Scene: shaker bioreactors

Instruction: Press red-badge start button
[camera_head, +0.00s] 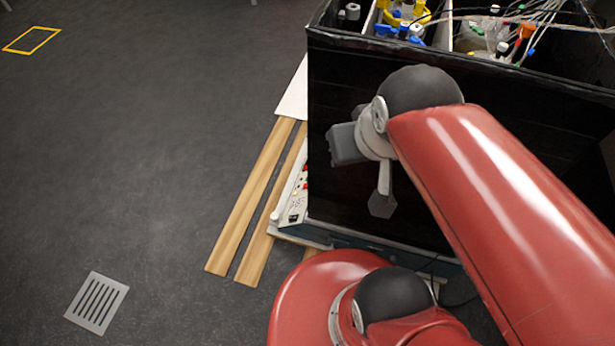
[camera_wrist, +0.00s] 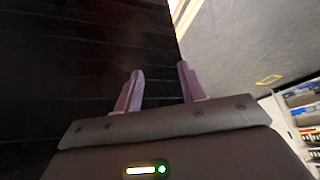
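A control panel (camera_head: 298,197) with small red and pale knobs or buttons shows at the lower left edge of the black shaker box (camera_head: 340,215). It is partly hidden by the box, and I cannot tell which of these is the red-badge start button. My gripper (camera_wrist: 160,74) has its two purple-grey fingers apart with nothing between them in the wrist view. In the head view my arm's end hangs in front of the box, to the right of and above the panel. The panel does not show in the wrist view.
The box's open top holds bottles with yellow and blue caps (camera_head: 405,22) and many tubes. Wooden slats (camera_head: 250,200) stick out at its left. A floor grate (camera_head: 97,302) lies at lower left. Shelves (camera_wrist: 300,100) show at right in the wrist view.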

